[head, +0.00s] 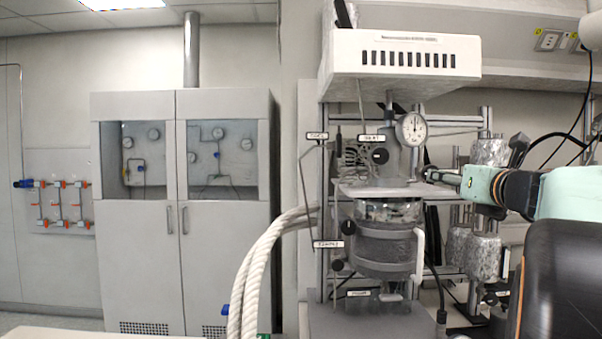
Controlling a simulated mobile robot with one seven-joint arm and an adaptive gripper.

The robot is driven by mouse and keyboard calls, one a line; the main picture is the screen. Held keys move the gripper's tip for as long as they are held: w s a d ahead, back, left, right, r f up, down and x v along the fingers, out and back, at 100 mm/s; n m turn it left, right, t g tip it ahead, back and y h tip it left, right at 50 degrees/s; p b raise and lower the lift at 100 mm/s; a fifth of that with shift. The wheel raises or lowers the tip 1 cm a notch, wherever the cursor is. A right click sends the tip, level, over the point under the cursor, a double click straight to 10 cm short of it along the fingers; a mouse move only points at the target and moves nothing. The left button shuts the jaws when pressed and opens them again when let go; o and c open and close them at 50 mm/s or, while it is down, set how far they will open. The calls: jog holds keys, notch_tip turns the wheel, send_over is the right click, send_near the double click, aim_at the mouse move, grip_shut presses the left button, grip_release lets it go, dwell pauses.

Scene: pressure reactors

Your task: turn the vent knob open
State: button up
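The pressure reactor stands right of centre, with a glass-and-metal vessel (388,245) under a metal head plate (380,188). A round black knob (380,156) sits above the plate, below a small white label (371,138). Another black knob (348,228) is at the vessel's upper left, above a label (328,244), and a third knob (337,265) is lower. The label text is too small to read surely, so I cannot tell which knob is the vent. My gripper (428,175) is at the plate's right edge, apart from these knobs; its fingers are too small to judge.
A pressure gauge (412,129) stands just above my gripper. A white box (405,55) overhangs the reactor. Metal frame posts and foil-wrapped cylinders (484,255) crowd the right. Thick white hoses (258,262) curve at the left, before a grey cabinet (185,265).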

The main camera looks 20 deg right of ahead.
jog(key=p+x, duration=0.2)
jog(key=x, duration=0.8)
jog(key=shift+w+d+r, duration=0.15)
jog(key=shift+w+d, duration=0.05)
jog(key=shift+w, duration=0.15)
jog(key=shift+c, duration=0.2)
jog(key=c, duration=1.2)
jog(key=shift+o, duration=0.2)
